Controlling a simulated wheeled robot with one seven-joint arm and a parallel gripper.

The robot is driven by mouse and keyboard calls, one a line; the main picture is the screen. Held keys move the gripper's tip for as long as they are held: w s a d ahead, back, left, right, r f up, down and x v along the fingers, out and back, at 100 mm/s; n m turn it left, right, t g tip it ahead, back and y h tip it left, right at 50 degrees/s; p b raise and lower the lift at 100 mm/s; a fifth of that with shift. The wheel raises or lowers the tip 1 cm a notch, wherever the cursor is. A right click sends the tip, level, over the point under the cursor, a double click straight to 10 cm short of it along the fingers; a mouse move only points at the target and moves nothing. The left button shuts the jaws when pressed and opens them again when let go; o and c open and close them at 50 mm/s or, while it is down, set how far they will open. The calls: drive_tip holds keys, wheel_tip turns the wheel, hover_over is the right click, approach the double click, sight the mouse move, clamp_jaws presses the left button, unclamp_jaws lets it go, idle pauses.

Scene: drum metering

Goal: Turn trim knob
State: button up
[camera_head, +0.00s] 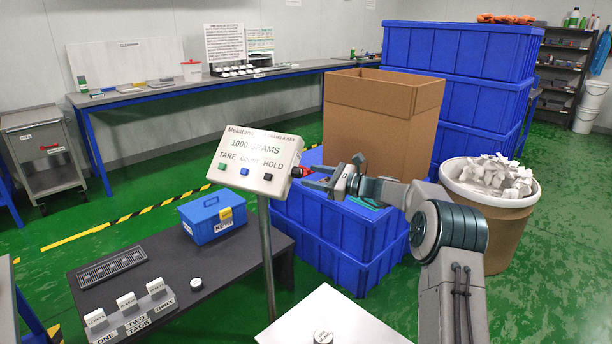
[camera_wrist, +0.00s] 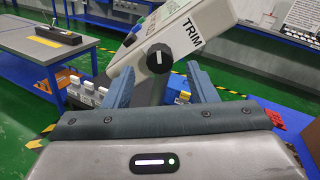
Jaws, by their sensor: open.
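The trim knob (camera_wrist: 159,58) is black with a white pointer line, on the side face of the pale indicator box, beside the word TRIM. In the head view, the indicator box (camera_head: 256,160) stands tilted on a post and reads 1000 GRAMS above the TARE, COUNT and HOLD buttons. My gripper (camera_wrist: 160,68) is open, with its blue fingers apart on either side of the knob in the wrist picture. The knob sits between the fingertips in that view, and I cannot tell whether they touch it. In the head view my gripper (camera_head: 318,179) is close to the box's right side.
Blue bins (camera_head: 335,225) and a cardboard carton (camera_head: 381,105) stand behind my arm. A drum of white pieces (camera_head: 490,200) is at the right. A dark bench (camera_head: 150,255) holds a blue case (camera_head: 212,216) and tag blocks. A pale tabletop (camera_head: 345,318) is in front.

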drive_tip(key=v, duration=1)
drive_tip(key=shift+s, duration=0.1)
drive_tip(key=s+a+r+n+g+h+p, duration=0.3)
drive_tip(key=s+n, duration=0.1)
drive_tip(key=s, duration=0.5)
drive_tip(key=s+a+r+n+g+h+p, duration=0.25)
drive_tip(key=s+a+n+h, duration=0.2)
drive_tip(key=s, duration=0.45)
drive_tip(key=s+d+n+h+p, duration=0.2)
drive_tip(key=s+d+n+h, duration=0.1)
drive_tip(key=s, duration=0.6)
drive_tip(key=s+d+r+n+h+p, duration=0.1)
drive_tip(key=s+d+n+h+p, duration=0.2)
drive_tip(key=s, duration=0.6)
drive_tip(key=s+d+r+n+h+p, duration=0.1)
drive_tip(key=s+d+n+h+p, duration=0.1)
drive_tip(key=s, duration=0.7)
drive_tip(key=d+n+h, duration=0.1)
drive_tip(key=d+n, duration=0.1)
drive_tip(key=n, duration=0.1)
drive_tip(key=shift+s+d+t, duration=0.2)
drive_tip(key=shift+d+t, duration=0.15)
drive_tip(key=shift+d, duration=0.05)
